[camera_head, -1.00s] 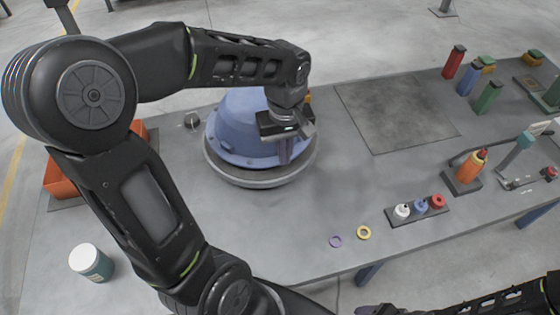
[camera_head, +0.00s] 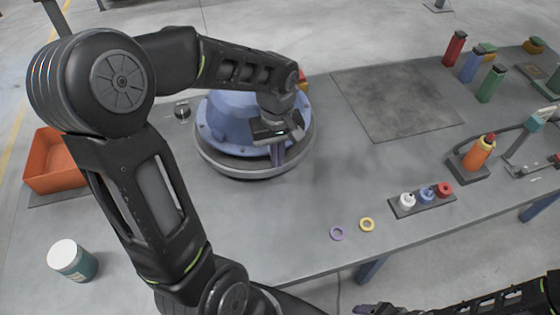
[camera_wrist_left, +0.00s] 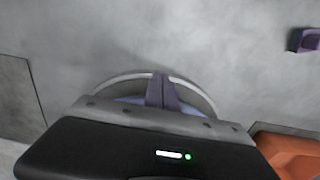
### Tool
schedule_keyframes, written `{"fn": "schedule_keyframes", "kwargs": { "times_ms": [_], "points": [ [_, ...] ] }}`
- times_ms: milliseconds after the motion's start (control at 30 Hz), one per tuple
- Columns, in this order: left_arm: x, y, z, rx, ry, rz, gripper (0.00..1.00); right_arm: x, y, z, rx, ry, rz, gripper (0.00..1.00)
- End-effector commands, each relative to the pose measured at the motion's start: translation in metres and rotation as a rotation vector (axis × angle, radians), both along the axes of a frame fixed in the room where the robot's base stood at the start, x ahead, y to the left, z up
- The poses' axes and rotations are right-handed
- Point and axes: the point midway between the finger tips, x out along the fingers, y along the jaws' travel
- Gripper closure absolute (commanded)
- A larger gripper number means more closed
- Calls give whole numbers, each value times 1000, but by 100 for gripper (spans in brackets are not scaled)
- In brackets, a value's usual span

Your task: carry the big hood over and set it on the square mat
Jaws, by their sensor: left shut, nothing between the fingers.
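The big hood (camera_head: 218,118) is a blue dome with a bolted flange, standing upright on a round grey base (camera_head: 215,160) left of the middle of the table. The square mat (camera_head: 395,100) is a bare dark grey sheet, right of the hood. My left gripper (camera_head: 279,158) is shut and empty, with its purple fingers in front of the hood's right side; contact cannot be told. In the left wrist view the shut fingers (camera_wrist_left: 162,88) hide part of the hood's flange and rim. Part of my right gripper (camera_head: 372,309) shows at the bottom edge; its jaws are unclear.
Several coloured bottles (camera_head: 472,65) stand beyond the mat. A rack of small bottles (camera_head: 424,198) and two rings (camera_head: 366,224) lie near the front edge. An orange bin (camera_head: 52,165) and a teal jar (camera_head: 74,262) are at left. The table between hood and mat is clear.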

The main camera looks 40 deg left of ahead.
Motion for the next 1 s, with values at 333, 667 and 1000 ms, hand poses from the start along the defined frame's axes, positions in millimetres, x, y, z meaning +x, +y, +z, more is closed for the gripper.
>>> {"fn": "schedule_keyframes", "kwargs": {
  "times_ms": [333,667,1000],
  "points": [
    [7,9,0,0,0,-1,100,-1,0,2,-2,2,-2,29],
    [18,23,0,1,0,2,100,-1,0,2,-2,2,-2,29],
    [60,76,1,3,-3,1,100,-1,-1,4,-3,3,-1,29]
  ]
}}
